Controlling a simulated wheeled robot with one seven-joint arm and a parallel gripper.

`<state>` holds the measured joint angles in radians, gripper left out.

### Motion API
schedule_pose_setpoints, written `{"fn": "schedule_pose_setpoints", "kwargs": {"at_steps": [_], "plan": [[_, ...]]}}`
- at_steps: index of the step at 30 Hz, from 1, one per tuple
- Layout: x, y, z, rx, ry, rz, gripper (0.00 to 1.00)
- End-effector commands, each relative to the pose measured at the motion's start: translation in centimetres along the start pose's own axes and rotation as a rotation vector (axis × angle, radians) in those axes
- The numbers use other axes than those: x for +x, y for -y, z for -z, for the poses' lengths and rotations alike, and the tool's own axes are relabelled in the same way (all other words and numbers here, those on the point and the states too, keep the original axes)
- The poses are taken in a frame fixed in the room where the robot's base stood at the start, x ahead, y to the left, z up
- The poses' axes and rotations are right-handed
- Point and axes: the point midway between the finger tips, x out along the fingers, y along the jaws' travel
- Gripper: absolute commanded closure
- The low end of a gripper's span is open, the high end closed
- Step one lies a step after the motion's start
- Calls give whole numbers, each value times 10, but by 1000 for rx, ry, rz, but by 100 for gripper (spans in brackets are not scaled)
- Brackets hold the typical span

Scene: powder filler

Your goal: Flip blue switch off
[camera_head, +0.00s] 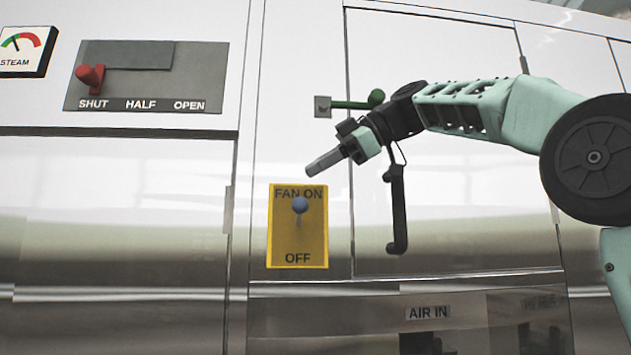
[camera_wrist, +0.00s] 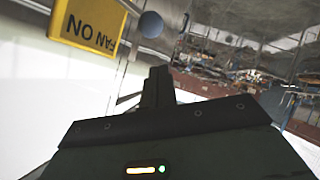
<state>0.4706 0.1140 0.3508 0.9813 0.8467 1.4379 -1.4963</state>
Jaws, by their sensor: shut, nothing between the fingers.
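The blue switch (camera_head: 300,204) is a small blue ball-ended lever on a yellow plate (camera_head: 284,236) marked FAN ON at the top and OFF at the bottom. Its ball sits in the upper part of the plate, just below the words FAN ON. My gripper (camera_head: 311,170) is shut and empty, a little above the ball in the head view, with no contact visible. In the wrist view the blue ball (camera_wrist: 151,24) shows just beyond the gripper fingertips (camera_wrist: 158,72), and the yellow plate (camera_wrist: 90,24) is partly cut off at the top.
A black door handle (camera_head: 397,210) hangs below my wrist. A green-knobbed lever (camera_head: 352,104) is behind it. A red lever (camera_head: 90,77) on a SHUT/HALF/OPEN panel is at the left. The panel left of the yellow plate is clear.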

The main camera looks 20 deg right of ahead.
Motion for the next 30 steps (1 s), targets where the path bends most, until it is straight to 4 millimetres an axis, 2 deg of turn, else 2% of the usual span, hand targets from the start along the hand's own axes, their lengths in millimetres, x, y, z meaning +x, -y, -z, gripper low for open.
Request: {"fn": "schedule_pose_setpoints", "kwargs": {"at_steps": [9, 30], "plan": [[23, 0, -24, 2, -1, 1, 100], [29, 5, -32, -24, -1, -17, 100]]}}
